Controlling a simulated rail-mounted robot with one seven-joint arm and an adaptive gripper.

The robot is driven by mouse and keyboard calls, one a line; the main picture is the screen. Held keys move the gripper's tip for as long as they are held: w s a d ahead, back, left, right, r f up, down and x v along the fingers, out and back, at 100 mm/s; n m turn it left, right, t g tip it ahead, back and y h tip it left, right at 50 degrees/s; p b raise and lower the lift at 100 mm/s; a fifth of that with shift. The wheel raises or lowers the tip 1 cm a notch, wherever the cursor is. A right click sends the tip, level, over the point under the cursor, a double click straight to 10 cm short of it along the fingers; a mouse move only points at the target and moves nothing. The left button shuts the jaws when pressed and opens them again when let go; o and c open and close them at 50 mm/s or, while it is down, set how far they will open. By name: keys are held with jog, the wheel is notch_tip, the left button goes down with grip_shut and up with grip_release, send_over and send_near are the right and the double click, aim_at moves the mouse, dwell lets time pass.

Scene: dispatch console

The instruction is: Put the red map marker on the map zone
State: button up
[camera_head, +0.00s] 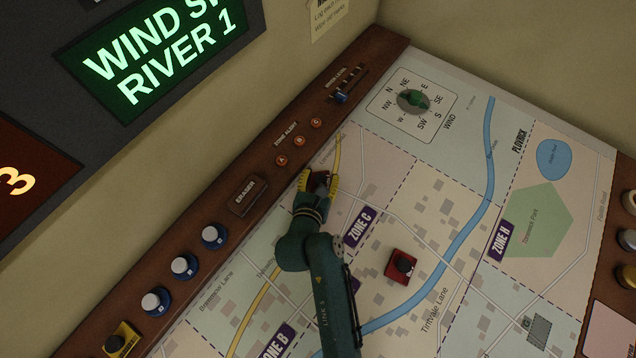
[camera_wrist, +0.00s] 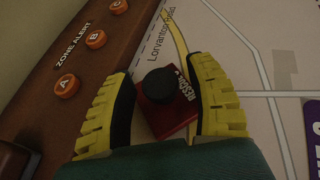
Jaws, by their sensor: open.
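A red marker with a black knob and white lettering (camera_wrist: 165,120) sits on the map's left edge by the console's wooden rim, between my gripper's yellow fingers. In the head view this marker (camera_head: 319,181) is dark and partly hidden. My gripper (camera_head: 319,178) is open, with one finger on each side of it; I cannot tell whether either finger touches. A second red marker with a black knob (camera_head: 401,266) stands on the map to the lower right, apart from my gripper. The map (camera_head: 420,200) has dashed zone borders and purple labels for zones B, C and H.
The wooden rim holds zone alert buttons (camera_head: 282,160), an eraser (camera_head: 245,196), and several blue-based markers (camera_head: 184,266). A yellow-based marker (camera_head: 121,339) is at lower left. A wind dial (camera_head: 413,101) is at the top. The map's right side is mostly clear.

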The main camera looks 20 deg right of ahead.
jog(key=p+v, duration=0.2)
jog(key=v, duration=1)
jog(key=shift+f+p, duration=0.1)
jog(key=shift+p, duration=0.2)
jog(key=w+r+n+t+h, duration=0.15)
jog(key=r+n+t, duration=0.25)
jog(key=r, duration=0.6)
jog(key=w+r+n+t, duration=0.2)
jog(key=r+n+t, duration=0.15)
jog(key=r, duration=0.55)
jog(key=w+r+n+t, duration=0.2)
jog(key=r+n+t, duration=0.15)
jog(key=r, duration=0.65)
jog(key=s+a+r+n+y, duration=0.1)
jog(key=a+r+n+y, duration=0.2)
jog(key=r+n+y, duration=0.5)
jog(key=s+a+r+n+t+y, duration=0.1)
jog(key=a+r+n+y, duration=0.15)
jog(key=n, duration=1.05)
jog(key=s+a+r+n+y, duration=0.2)
jog(key=r+n+y, duration=0.4)
jog(key=n, duration=0.4)
jog(key=s+d+g+h, duration=0.1)
jog(key=d+h, duration=0.6)
jog(key=h, duration=0.1)
jog(key=shift+s+d+h, duration=0.2)
jog(key=shift+s+h, duration=0.1)
jog(key=shift+s, duration=0.1)
jog(key=shift+f, duration=0.15)
